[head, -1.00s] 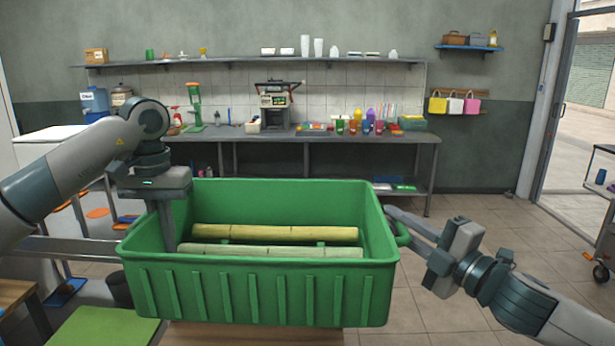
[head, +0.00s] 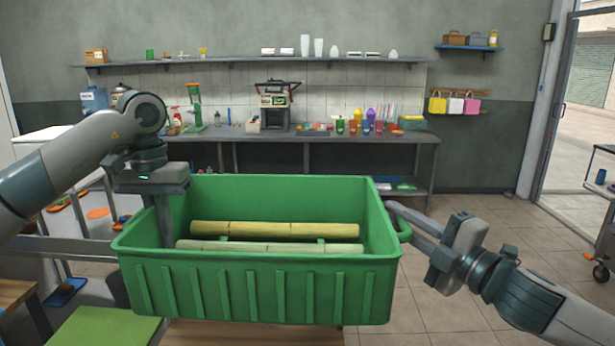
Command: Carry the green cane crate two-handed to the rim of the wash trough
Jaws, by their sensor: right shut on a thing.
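The green cane crate (head: 260,285) is in the middle foreground, about level, with two cane stalks (head: 275,230) lying in it. My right gripper (head: 402,222) is shut on the handle at the crate's right end. My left gripper (head: 163,225) is at the crate's left end, with a finger reaching down at the inner side of the wall. Its fingertips and grasp are hidden, so I cannot tell whether it is shut. I cannot identify the wash trough with certainty.
A wooden top (head: 250,335) shows below the crate; the gap is hidden. A green board (head: 105,327) lies at lower left. A long workbench (head: 350,137) with cups and tools stands at the back wall. Tiled floor (head: 480,210) is open at right, with a cart (head: 602,205) at the edge.

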